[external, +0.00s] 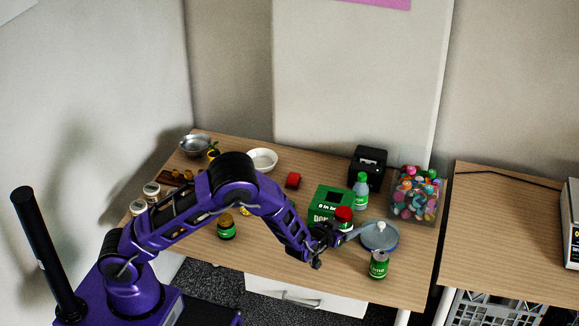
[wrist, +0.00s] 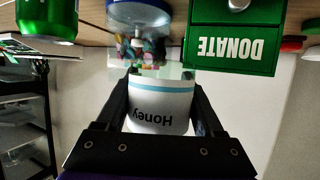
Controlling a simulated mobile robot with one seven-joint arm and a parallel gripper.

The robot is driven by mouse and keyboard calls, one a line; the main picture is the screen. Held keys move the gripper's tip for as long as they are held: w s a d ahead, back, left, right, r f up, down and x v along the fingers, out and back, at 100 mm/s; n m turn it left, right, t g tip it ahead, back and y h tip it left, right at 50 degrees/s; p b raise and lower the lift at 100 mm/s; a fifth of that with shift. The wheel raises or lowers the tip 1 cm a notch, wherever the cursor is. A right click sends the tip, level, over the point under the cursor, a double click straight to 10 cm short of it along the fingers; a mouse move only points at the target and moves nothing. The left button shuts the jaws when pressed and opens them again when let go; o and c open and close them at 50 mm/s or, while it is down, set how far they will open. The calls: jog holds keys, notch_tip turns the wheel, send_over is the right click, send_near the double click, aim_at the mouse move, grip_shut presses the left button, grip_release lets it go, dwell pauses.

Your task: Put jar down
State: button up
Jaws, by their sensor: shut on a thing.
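The jar (wrist: 160,108) has a white label with a blue band and reads "Honey", upside down in the wrist view. My gripper (wrist: 160,82) is shut on it, one finger on each side. In the external view, my gripper (external: 344,235) is over the right part of the wooden table (external: 300,258), between a green box and a round grey-blue dish. A red top (external: 343,214) shows at the gripper and appears to be the jar's lid. Most of the jar is hidden there. I cannot tell whether its base touches the table.
The green donation box (external: 330,196) is behind my gripper; the dish (external: 380,238) is to its right. A green bottle (external: 361,188) and a clear box of colourful items (external: 414,200) stand behind. The table's front middle is clear.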

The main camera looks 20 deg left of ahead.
aim_at(345, 256)
jog(key=shift+s+d, duration=0.15)
jog(key=shift+d, duration=0.05)
jog(key=shift+f+b, duration=0.85)
jog(key=shift+f, duration=3.95)
jog(key=shift+f, duration=0.1)
jog(key=shift+f, duration=0.15)
jog(key=o, duration=1.5)
